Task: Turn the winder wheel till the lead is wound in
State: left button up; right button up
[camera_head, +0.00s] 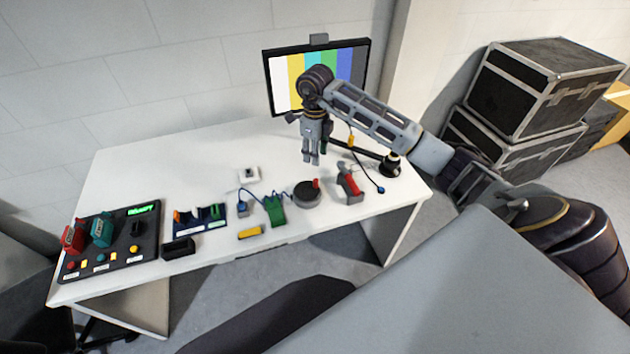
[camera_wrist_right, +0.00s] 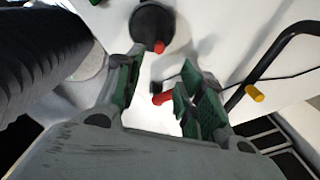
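The winder wheel (camera_head: 306,193) is a dark round disc with a red knob (camera_head: 316,183) on its rim, lying near the front of the white table. It also shows at the top of the right wrist view (camera_wrist_right: 150,22). A blue lead (camera_head: 268,192) runs from the wheel's left side toward a small blue-grey block. My right gripper (camera_head: 311,160) points down above the table, behind the wheel and apart from it. In the right wrist view its green-padded fingers (camera_wrist_right: 160,72) are spread with nothing between them. My left gripper is out of view.
A red-handled lever (camera_head: 349,182) stands right of the wheel. A green block (camera_head: 275,209) is on its left. A black stand (camera_head: 390,165) with a hanging cord is at the right; a monitor (camera_head: 273,80) stands behind. A control panel (camera_head: 112,262) lies at the far left.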

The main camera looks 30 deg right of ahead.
aim_at(315, 180)
notch_tip(315, 180, down, 12)
jog(key=shift+r+p, duration=0.2)
jog(key=shift+p, duration=0.3)
jog(key=shift+f, duration=0.9)
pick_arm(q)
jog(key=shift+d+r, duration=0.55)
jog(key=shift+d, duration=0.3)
pick_arm(e)
jog(key=c, duration=0.7)
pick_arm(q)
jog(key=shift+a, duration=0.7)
pick_arm(e)
grip_shut()
